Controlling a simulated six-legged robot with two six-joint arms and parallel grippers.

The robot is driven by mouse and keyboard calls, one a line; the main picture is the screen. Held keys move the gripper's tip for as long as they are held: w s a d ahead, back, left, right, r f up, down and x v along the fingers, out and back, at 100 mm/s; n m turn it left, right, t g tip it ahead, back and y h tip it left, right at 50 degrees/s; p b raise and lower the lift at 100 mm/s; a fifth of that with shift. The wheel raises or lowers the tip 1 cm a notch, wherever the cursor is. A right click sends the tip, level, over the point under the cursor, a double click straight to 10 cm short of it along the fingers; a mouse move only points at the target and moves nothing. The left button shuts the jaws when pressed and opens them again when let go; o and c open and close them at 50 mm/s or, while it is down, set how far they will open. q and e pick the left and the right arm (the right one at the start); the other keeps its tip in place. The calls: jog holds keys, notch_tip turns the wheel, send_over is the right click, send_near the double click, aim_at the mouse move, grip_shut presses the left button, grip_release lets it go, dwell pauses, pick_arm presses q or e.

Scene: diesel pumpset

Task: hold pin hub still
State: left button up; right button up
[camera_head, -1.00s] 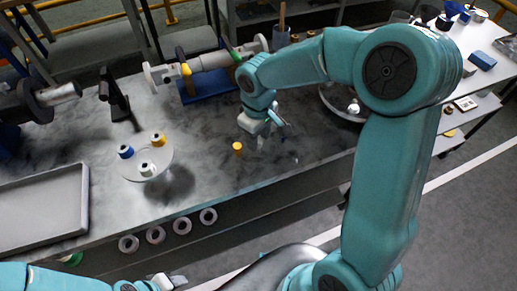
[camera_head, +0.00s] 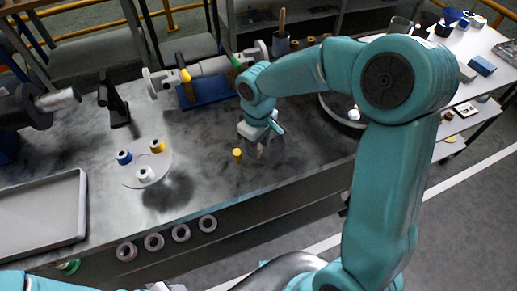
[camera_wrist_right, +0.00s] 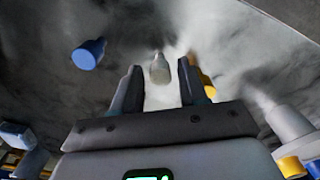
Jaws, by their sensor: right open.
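A pale round disc (camera_head: 133,182), likely the pin hub, stands on the bench at left, carrying a blue pin (camera_head: 123,157), a yellow pin (camera_head: 157,146) and a white pin (camera_head: 145,174). My right gripper (camera_head: 266,147) is well to its right, low over the bench beside a yellow peg (camera_head: 237,154). In the right wrist view its fingers (camera_wrist_right: 158,82) are open, with a grey pin (camera_wrist_right: 160,68) showing beyond the gap. A blue pin (camera_wrist_right: 88,54) is at left, and yellow shows behind the right finger.
A grey tray (camera_head: 80,208) lies at the bench's left end. A shaft on a blue stand (camera_head: 207,91) is behind my right gripper. A round dish (camera_head: 330,112) is partly hidden by my right arm. White rings (camera_head: 153,242) hang below the front edge.

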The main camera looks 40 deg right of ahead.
grip_shut()
jog(key=shift+r+p, duration=1.35)
jog(key=shift+r, duration=0.5)
jog(key=shift+a+f, duration=0.1)
jog(key=shift+f, duration=0.05)
